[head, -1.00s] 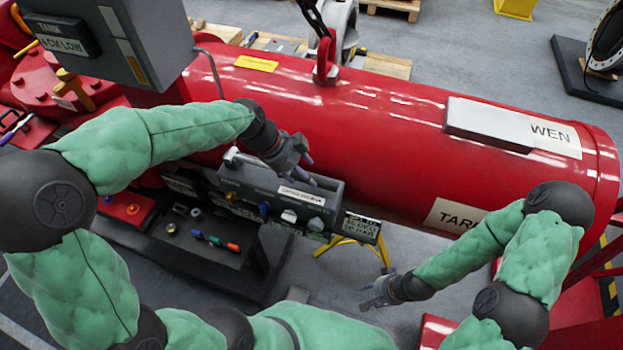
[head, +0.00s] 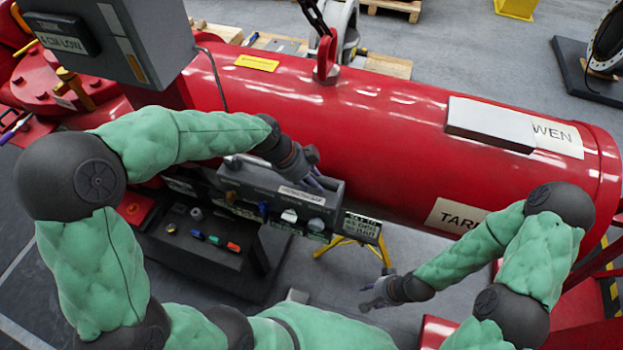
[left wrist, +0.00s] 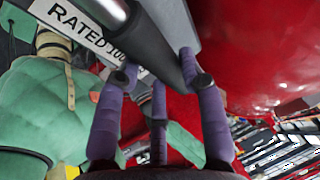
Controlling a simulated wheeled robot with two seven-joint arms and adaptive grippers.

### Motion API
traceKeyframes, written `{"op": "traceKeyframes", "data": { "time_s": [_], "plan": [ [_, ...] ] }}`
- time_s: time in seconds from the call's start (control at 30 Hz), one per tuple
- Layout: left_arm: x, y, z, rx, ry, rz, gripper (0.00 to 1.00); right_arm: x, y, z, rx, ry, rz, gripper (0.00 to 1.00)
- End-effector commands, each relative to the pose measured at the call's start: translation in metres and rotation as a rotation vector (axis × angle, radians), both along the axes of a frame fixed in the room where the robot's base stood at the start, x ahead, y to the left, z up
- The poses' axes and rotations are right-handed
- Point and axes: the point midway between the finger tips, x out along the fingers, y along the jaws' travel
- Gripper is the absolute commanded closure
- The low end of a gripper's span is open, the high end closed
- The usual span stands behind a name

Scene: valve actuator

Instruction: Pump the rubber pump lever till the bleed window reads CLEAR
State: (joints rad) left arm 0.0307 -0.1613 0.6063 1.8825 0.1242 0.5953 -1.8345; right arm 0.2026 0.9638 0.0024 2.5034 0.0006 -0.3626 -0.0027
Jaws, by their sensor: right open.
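The pump lever shows in the left wrist view as a metal rod with a black rubber sleeve (left wrist: 165,45). It reaches down between my left gripper's purple fingertips (left wrist: 158,80), which stand on either side of the sleeve; I cannot tell whether they press on it. In the head view my left gripper (head: 312,178) is over the grey pump box (head: 327,188), hiding part of it. A small dark panel with lettering (head: 362,228) is at the box's right end; its text is not readable, and I cannot identify the bleed window. My right gripper (head: 368,297) is open and empty, low and apart from the box.
A large red cylinder (head: 400,120) runs behind the box. A black bench (head: 205,255) with small coloured parts is below left. A yellow stand (head: 345,245) is below the box. Grey floor is right of it.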

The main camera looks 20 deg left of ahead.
Motion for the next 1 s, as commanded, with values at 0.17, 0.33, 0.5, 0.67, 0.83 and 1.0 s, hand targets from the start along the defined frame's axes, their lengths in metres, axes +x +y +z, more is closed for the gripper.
{"op": "traceKeyframes", "data": {
  "time_s": [0.17, 0.33, 0.5, 0.67, 0.83, 1.0],
  "plan": [
    [0.001, 0.001, 0.001, -0.007, -0.001, 0.004, 1.00, 0.000, 0.000, -0.003, 0.000, 0.000, 0.000, 0.54],
    [0.002, 0.004, 0.014, -0.069, 0.001, 0.011, 1.00, 0.000, 0.000, -0.020, 0.000, 0.000, 0.000, 0.54],
    [0.002, 0.007, 0.035, -0.164, 0.004, 0.012, 1.00, 0.000, 0.000, -0.041, 0.000, 0.000, 0.000, 0.54],
    [0.003, 0.011, 0.056, -0.253, 0.004, 0.012, 1.00, 0.000, 0.000, -0.060, 0.000, 0.000, 0.000, 0.54],
    [0.003, 0.019, 0.079, -0.352, 0.007, 0.011, 1.00, 0.000, 0.000, -0.079, 0.000, 0.000, 0.000, 0.54],
    [0.003, 0.027, 0.099, -0.437, 0.010, 0.010, 1.00, 0.000, 0.000, -0.093, 0.000, 0.000, 0.000, 0.54]
  ]
}}
